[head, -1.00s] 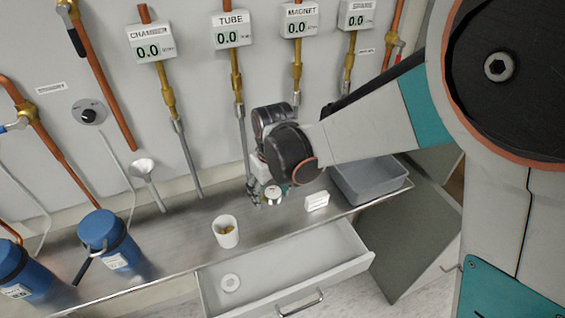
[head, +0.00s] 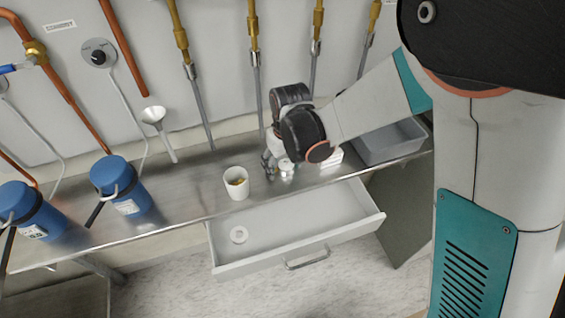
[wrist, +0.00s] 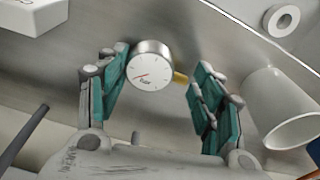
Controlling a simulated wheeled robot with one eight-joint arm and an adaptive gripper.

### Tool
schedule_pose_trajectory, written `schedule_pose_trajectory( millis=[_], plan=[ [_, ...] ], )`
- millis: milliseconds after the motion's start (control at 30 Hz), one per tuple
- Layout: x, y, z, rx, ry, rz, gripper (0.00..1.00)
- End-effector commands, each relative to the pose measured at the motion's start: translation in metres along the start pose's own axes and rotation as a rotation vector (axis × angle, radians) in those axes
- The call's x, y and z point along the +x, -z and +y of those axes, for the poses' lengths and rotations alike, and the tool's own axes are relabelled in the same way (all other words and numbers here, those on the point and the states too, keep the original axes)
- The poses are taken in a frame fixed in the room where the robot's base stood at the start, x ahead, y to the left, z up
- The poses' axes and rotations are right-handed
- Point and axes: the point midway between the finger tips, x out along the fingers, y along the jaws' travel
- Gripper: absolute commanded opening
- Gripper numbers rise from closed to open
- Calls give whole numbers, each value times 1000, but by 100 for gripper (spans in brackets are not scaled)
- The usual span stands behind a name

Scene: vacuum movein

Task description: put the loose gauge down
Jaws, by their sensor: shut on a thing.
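The loose gauge (wrist: 152,66) is a small round silver gauge with a white dial and a brass stem. In the wrist view it sits between the fingers of my gripper (wrist: 160,74), touching the left finger, with its stem pointing to the right finger. In the head view the gauge (head: 286,169) shows low over the steel counter (head: 190,190), below my wrist. My gripper (head: 268,162) is shut on it, partly hidden by the wrist. I cannot tell whether the gauge touches the counter.
A white cup (head: 237,190) stands left of the gauge, and a small white box (head: 333,159) right of it. A grey tray (head: 388,146) is farther right. Below is an open drawer (head: 310,222) with a white ring (head: 239,235). Blue flasks (head: 126,190) stand at left.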

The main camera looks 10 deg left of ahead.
Motion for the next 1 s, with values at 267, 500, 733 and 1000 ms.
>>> schedule_pose_trajectory(
  millis=[267,500,733,1000],
  plan=[
    [2,0,0,0,0,0,81],
    [1,0,0,0,0,0,81],
    [-21,0,0,0,0,0,81],
    [-78,0,0,0,0,0,81]
  ],
)
